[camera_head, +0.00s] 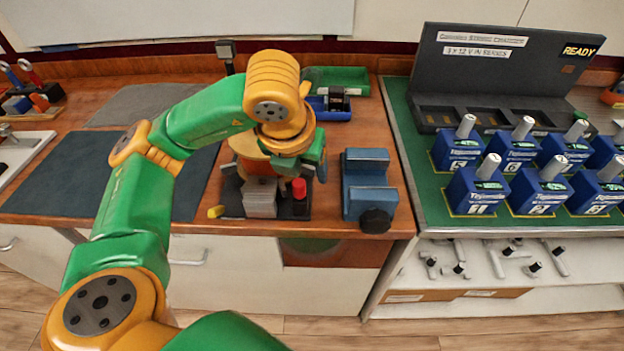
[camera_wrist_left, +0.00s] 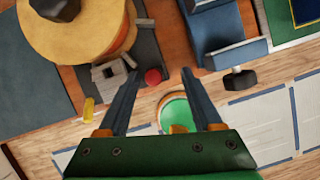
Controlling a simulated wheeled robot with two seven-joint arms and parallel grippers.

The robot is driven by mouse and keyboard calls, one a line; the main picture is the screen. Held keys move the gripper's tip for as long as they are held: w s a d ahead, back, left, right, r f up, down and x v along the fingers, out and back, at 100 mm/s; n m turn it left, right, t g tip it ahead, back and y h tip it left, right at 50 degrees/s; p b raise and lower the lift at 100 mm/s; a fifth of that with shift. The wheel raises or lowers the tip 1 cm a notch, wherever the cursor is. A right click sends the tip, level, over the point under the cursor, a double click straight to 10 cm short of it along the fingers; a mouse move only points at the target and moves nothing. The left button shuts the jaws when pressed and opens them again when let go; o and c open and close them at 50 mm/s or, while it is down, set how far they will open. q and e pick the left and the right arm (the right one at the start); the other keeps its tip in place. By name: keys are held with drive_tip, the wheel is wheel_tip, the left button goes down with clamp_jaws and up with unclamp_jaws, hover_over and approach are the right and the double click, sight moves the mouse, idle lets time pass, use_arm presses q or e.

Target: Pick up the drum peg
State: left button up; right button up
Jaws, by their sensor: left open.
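I cannot tell for certain which part is the drum peg. A short red round-topped peg (camera_head: 299,189) stands on a dark base (camera_head: 233,201) near the counter's front edge. It also shows in the left wrist view (camera_wrist_left: 153,77), seen from above between my fingertips. A small yellow peg (camera_head: 216,211) sticks out at the base's left corner, also in the left wrist view (camera_wrist_left: 89,110). A large yellow-orange drum (camera_wrist_left: 82,25) is behind the red peg, mostly hidden by my arm in the head view. My left gripper (camera_wrist_left: 159,74) is open, with nothing visibly held.
A grey block (camera_head: 260,197) sits on the base left of the red peg. A blue vise-like block (camera_head: 367,184) stands to the right. Blue and green trays (camera_head: 336,79) lie behind. Blue battery packs (camera_head: 478,192) stand on the green mat far right. The dark mat (camera_head: 60,172) at left is clear.

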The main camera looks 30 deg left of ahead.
sight(298, 183)
use_arm(q)
drive_tip(key=f, duration=0.1)
drive_tip(key=s+a+f, duration=0.1)
drive_tip(key=shift+s+f+b, duration=0.3)
drive_tip(key=shift+f, duration=0.05)
drive_tip(key=shift+w+a+f, duration=0.2)
drive_tip(key=shift+w+f, duration=0.55)
drive_tip(key=shift+f, duration=0.15)
drive_tip(key=shift+w+f, duration=0.1)
drive_tip(key=shift+w, duration=0.2)
drive_tip(key=shift+s+d, duration=0.15)
drive_tip(key=shift+s, duration=0.1)
drive_tip(key=c, duration=1)
clamp_jaws()
use_arm(e)
drive_tip(key=shift+s+a+f, duration=0.1)
drive_tip(key=shift+s+f, duration=0.15)
drive_tip(key=shift+s, duration=0.55)
use_arm(q)
drive_tip(key=shift+w+r+p, duration=0.1)
drive_tip(key=shift+r+p, duration=0.1)
drive_tip(key=shift+p, duration=0.1)
